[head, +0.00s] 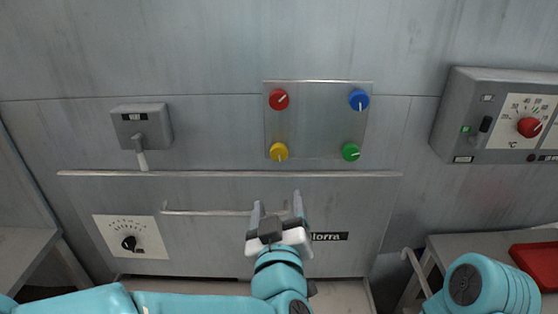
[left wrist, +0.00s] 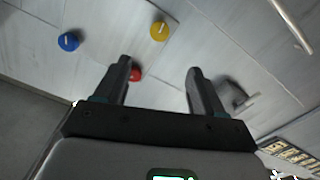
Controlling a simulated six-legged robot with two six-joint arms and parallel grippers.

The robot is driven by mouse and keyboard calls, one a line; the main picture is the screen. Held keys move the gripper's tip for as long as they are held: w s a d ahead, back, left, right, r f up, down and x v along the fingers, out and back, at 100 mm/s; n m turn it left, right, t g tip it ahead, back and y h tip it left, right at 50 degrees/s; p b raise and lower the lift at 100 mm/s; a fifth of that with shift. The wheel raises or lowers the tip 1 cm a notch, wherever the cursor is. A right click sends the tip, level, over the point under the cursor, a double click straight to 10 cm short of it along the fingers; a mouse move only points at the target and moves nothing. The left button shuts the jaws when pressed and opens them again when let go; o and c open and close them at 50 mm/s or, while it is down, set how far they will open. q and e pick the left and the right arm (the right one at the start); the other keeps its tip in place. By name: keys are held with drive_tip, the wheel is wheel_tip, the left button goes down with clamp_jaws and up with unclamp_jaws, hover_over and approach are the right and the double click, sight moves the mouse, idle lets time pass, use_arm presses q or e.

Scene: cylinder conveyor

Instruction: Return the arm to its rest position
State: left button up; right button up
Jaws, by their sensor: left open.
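My left gripper (head: 277,202) is in front of the grey panel's lower drawer, with its two fingers spread and nothing between them. It also shows open and empty in the left wrist view (left wrist: 158,70). My left arm is teal and reaches in along the bottom of the head view. A teal part of my right arm shows at the lower right, but I do not see its gripper.
A plate holds red (head: 279,100), blue (head: 359,100), yellow (head: 279,152) and green (head: 351,152) knobs. A lever box (head: 141,125) is left of it. A long bar handle (head: 190,212) is behind my gripper. A control box (head: 462,100) and a red tray (head: 540,262) are at right.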

use_arm(q)
drive_tip(key=w+a+f+n+g+y, duration=0.1)
drive_tip(key=w+a+f+g+y, duration=0.3)
drive_tip(key=a+f, duration=0.85)
drive_tip(key=s+a+f+g, duration=0.1)
drive_tip(key=a+f, duration=0.2)
drive_tip(key=f, duration=0.4)
drive_tip(key=a+f+g, duration=0.1)
drive_tip(key=a+f, duration=0.1)
drive_tip(key=f, duration=0.5)
drive_tip(key=s+a+f+m+g+h, duration=0.1)
drive_tip(key=s+f+g, duration=0.1)
drive_tip(key=s+f, duration=0.3)
drive_tip(key=s+a+f+g+h, duration=0.1)
drive_tip(key=s+f+g+h, duration=0.1)
drive_tip(key=f, duration=0.4)
drive_tip(key=s+d+f+m+g+h, duration=0.1)
drive_tip(key=s+d+f+g+h, duration=0.1)
drive_tip(key=s, duration=0.7)
drive_tip(key=s+d+f+m+g+h, duration=0.1)
drive_tip(key=s+d+f+g+h, duration=0.2)
drive_tip(key=s, duration=0.6)
wheel_tip(320, 180, down, 3)
drive_tip(key=d+g, duration=0.2)
drive_tip(key=shift+d+r+g, duration=0.15)
drive_tip(key=shift+d+g, duration=0.1)
drive_tip(key=shift+g, duration=0.05)
